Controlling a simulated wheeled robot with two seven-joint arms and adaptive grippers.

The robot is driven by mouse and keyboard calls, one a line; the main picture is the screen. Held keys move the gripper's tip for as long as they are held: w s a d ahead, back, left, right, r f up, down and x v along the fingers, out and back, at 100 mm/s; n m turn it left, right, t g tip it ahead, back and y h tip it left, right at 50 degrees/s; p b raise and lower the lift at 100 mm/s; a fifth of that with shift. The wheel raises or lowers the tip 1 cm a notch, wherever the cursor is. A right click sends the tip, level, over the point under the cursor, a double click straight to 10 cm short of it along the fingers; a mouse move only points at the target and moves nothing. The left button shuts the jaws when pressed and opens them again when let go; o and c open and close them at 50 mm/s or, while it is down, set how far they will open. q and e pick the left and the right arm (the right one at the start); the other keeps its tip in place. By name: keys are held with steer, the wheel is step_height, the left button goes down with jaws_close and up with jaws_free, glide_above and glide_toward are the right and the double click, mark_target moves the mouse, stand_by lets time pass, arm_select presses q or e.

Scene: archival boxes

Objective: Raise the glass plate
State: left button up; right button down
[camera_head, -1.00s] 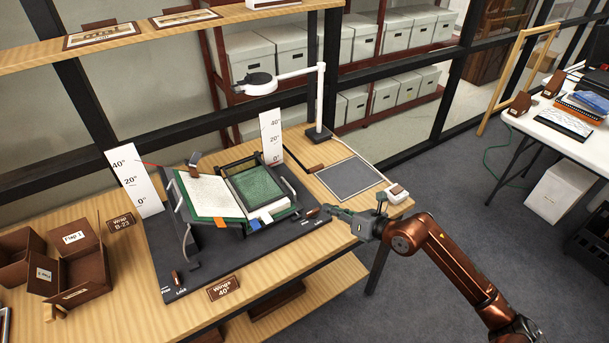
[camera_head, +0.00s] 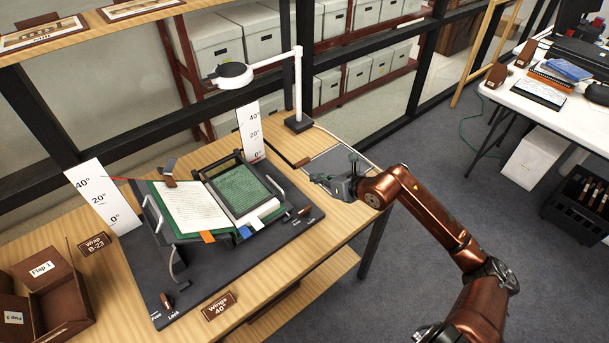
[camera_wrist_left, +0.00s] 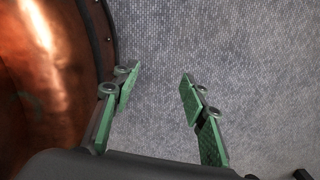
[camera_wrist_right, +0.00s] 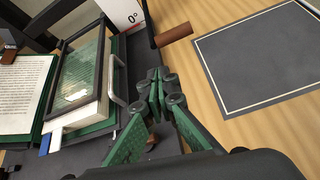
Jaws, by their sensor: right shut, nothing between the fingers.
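The glass plate (camera_head: 237,187), a dark-framed pane, lies over the green right-hand side of the open book (camera_head: 190,205) in the cradle. It also shows at left in the right wrist view (camera_wrist_right: 88,75), with a grey metal bar handle (camera_wrist_right: 115,80) along its near side. I cannot tell whether the glass touches the page. My right gripper (camera_head: 322,180) is shut and empty, to the right of the plate and apart from it. A brown handle (camera_wrist_right: 172,35) lies beyond its fingertips in the right wrist view. My left gripper (camera_wrist_left: 158,85) is open and empty above grey carpet.
Tall white angle scales (camera_head: 103,197) and (camera_head: 250,132) flank the cradle base (camera_head: 150,290). A white lamp (camera_head: 234,75) reaches over from behind. A dark mat (camera_wrist_right: 265,55) lies flat to the right. Brown boxes (camera_head: 50,290) stand at front left.

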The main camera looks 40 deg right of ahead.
steer(key=b+x, duration=0.2)
steer(key=x, duration=0.6)
steer(key=shift+f, duration=0.15)
steer(key=shift+w+f, duration=0.15)
steer(key=shift+w, duration=0.15)
steer(key=shift+w+f, duration=0.15)
steer(key=shift+w, duration=0.15)
arm_select(q)
step_height(320, 180, down, 2)
steer(key=shift+w+f, duration=0.1)
steer(key=shift+f, duration=0.05)
arm_select(e)
steer(key=shift+a, duration=0.1)
